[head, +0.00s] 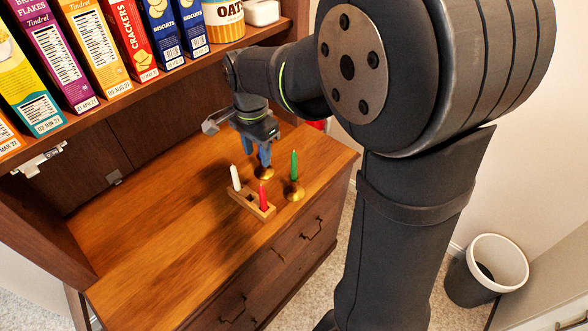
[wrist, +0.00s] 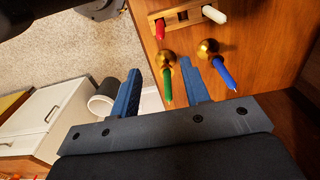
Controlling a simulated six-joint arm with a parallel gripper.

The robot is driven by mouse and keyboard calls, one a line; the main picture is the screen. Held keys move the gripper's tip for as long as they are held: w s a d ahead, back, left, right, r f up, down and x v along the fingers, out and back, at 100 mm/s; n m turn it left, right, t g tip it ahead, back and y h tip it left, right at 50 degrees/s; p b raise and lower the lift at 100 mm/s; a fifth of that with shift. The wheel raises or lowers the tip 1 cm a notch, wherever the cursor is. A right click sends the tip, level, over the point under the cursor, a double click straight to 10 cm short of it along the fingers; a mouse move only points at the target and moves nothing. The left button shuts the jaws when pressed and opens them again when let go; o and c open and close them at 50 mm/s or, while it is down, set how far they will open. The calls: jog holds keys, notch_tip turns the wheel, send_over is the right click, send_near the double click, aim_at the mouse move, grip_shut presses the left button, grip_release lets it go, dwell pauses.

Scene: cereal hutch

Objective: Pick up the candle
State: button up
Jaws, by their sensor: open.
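Several candles stand on the wooden counter. A white candle (head: 235,177) and a red candle (head: 263,197) stand in a wooden block (head: 249,204). A green candle (head: 294,166) stands in a brass holder (head: 295,192) to their right. A blue candle (wrist: 224,73) stands in another brass holder (wrist: 208,47); in the head view that holder (head: 264,174) shows below my blue fingers, which make the candle hard to pick out. My gripper (head: 259,160) is open and empty, pointing down above the counter. In the wrist view, the green candle appears between my fingertips (wrist: 159,66) and the blue candle right of the right finger.
A shelf (head: 140,92) with several food boxes and an oats container (head: 223,20) overhangs the back of the counter. The counter's left part (head: 150,235) is clear.

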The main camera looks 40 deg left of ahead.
jog(key=shift+w, duration=0.1)
notch_tip(320, 180, up, 6)
jog(key=n, duration=1.5)
send_over(294, 159)
jog(key=a, duration=0.1)
jog(key=f, duration=1.2)
jog(key=shift+w+a, duration=0.15)
jog(key=shift+w, duration=0.2)
jog(key=shift+n, duration=0.3)
jog(key=shift+d+f, duration=0.2)
jog(key=shift+f, duration=1.2)
jog(key=shift+d+f, duration=0.2)
jog(key=shift+f, duration=1.15)
jog(key=shift+c, duration=0.4)
grip_shut()
